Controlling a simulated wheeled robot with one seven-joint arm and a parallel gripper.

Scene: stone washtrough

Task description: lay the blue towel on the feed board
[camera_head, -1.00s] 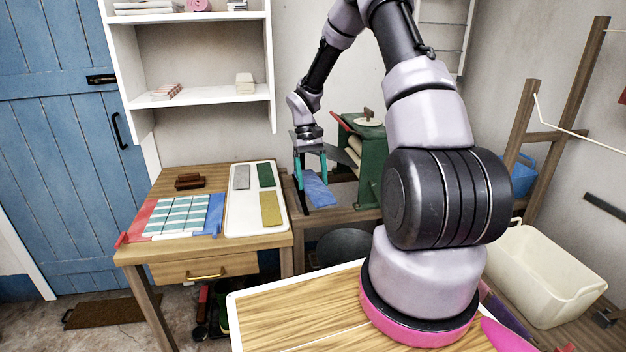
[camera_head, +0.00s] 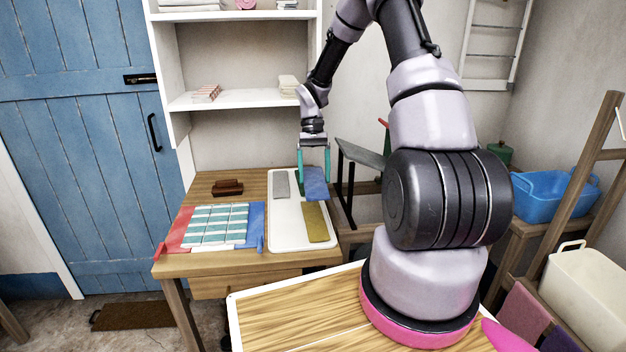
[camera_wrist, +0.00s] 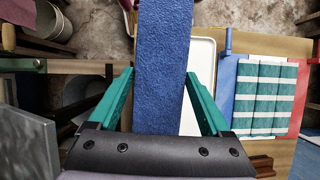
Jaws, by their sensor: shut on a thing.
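My gripper (camera_head: 314,165) is shut on the blue towel (camera_head: 316,184), a flat folded strip. In the head view the towel shows in front of the white tray's back right part. In the wrist view the towel (camera_wrist: 163,60) runs from between the teal fingers (camera_wrist: 162,100) toward the top of the picture and covers part of the tray. A grey sloping board (camera_head: 362,153), which looks like the feed board, stands right of my gripper, apart from the towel. It also shows at the lower left of the wrist view (camera_wrist: 25,145). My arm hides much of what lies behind the board.
The white tray (camera_head: 285,240) on the wooden table holds a grey cloth (camera_head: 281,184), a mustard cloth (camera_head: 316,222) and a mostly hidden green one. Striped teal cloths (camera_head: 219,224) lie left of it, with brown blocks (camera_head: 227,187) behind. A blue basin (camera_head: 555,195) stands right.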

